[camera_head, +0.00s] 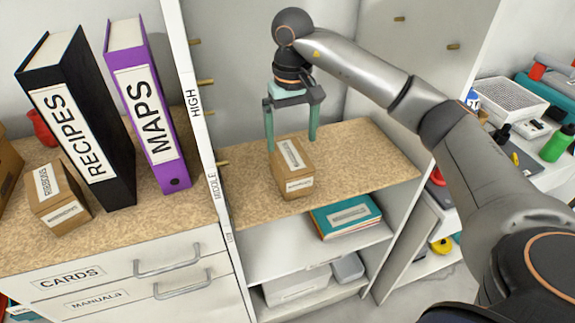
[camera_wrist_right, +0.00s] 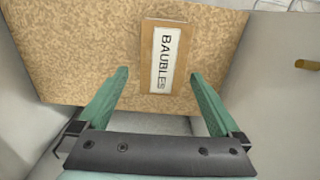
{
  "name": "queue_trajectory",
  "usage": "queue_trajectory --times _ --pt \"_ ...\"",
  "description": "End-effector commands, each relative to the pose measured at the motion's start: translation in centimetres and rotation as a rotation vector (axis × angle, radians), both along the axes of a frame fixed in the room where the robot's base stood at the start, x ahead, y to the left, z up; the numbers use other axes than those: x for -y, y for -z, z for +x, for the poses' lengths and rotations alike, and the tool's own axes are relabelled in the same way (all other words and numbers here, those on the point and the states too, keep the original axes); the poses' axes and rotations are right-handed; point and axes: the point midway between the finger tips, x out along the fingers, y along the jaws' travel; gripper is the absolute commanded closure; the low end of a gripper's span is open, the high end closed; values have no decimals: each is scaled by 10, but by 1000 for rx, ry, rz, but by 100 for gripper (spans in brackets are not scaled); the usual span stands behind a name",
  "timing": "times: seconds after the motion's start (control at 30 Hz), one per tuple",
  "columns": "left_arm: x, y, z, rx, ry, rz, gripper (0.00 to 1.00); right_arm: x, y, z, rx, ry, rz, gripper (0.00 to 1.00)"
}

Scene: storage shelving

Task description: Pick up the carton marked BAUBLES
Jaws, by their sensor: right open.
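The carton marked BAUBLES (camera_wrist_right: 152,75) is a small brown box with a white label on its top. In the head view this carton (camera_head: 300,172) stands on the speckled brown shelf board, its label too small to read there. My right gripper (camera_head: 291,146) is open and empty, pointing down over the carton with green fingers on either side in the picture. In the wrist view the carton lies between and beyond the fingertips (camera_wrist_right: 160,73), with gaps on both sides. I cannot tell how far above it the tips are. My left gripper is not in view.
A white upright (camera_head: 193,100) separates this bay from a black RECIPES binder (camera_head: 85,125), a purple MAPS binder (camera_head: 148,105) and another brown carton (camera_head: 58,196). A teal folder stack (camera_head: 346,215) lies on the shelf below. The board right of the carton is clear.

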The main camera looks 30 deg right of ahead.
Motion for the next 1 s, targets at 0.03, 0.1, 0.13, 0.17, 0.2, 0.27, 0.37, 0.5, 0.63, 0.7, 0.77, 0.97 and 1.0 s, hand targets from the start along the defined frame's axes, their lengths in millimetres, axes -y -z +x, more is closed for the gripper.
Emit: queue_trajectory --times 0.03,0.1,0.13,0.17,0.2,0.27,0.37,0.5,0.63,0.7,0.77,0.97,1.0 --pt "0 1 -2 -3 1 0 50 0 10 -1 -2 0 0 0" --pt "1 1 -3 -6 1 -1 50 0 21 -1 -2 0 1 0" --pt "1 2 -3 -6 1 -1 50 0 24 0 -2 0 2 0" --pt "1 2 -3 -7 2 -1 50 0 27 0 -1 0 2 0" --pt "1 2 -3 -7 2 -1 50 0 30 0 0 0 1 0" --pt "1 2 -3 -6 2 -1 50 -1 33 0 0 0 2 0" --pt "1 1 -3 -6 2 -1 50 -2 42 -1 0 -1 3 0" --pt "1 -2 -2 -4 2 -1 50 -5 63 -4 -2 -1 3 0" --pt "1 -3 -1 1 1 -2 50 -5 80 -4 0 0 3 0" --pt "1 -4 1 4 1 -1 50 -5 84 -4 1 0 3 0" --pt "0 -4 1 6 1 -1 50 -5 86 -4 2 0 4 0" --pt "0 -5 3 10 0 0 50 -5 86 -3 3 0 3 1" --pt "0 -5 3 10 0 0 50 -5 86 -3 3 0 3 6"
